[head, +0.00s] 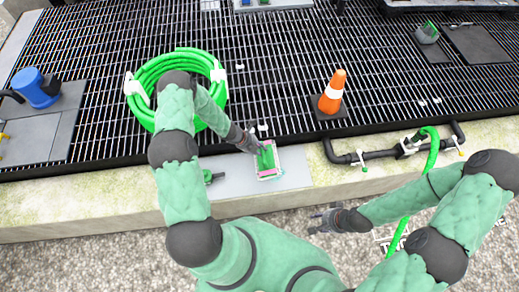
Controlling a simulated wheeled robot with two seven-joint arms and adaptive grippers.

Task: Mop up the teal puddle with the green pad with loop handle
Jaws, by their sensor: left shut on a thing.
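The green pad with loop handle (267,161) is on a light grey plate (235,182) at the front edge of the grating. Its face is green with pink and whitish parts around its border. My left gripper (260,148) reaches down from the upper left and is shut on the pad's handle. The fingers hide much of the handle.
A coiled green hose (150,72) lies on the grating behind my left arm. An orange cone (333,92) stands right of the pad. A dark pipe (375,157) runs along the concrete ledge (335,178). A small green fitting (212,177) sits left of the pad.

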